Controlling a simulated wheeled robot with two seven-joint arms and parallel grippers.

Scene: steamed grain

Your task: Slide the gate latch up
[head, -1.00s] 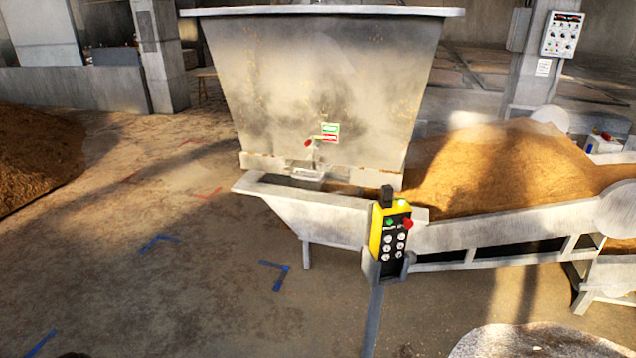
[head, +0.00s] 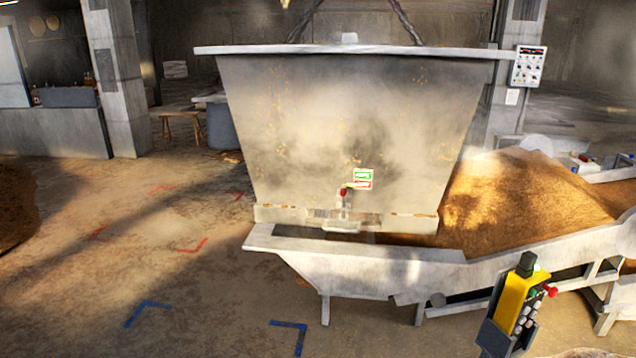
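A large grey metal hopper (head: 290,130) hangs over a pale trough in the head view. Low on its front face is the gate latch (head: 344,194), a small lever with a red knob. A green and red label (head: 364,179) sits just right of the latch. The gate plate (head: 342,225) lies below it along the hopper's bottom edge. The latch is too small to tell its exact position. Neither of my grippers shows in the view.
The trough (head: 290,243) and its conveyor stand under the hopper. A yellow control pendant (head: 516,302) stands at the lower right. A grain heap (head: 525,190) lies behind the conveyor. The floor at the left is clear, with blue and red tape marks.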

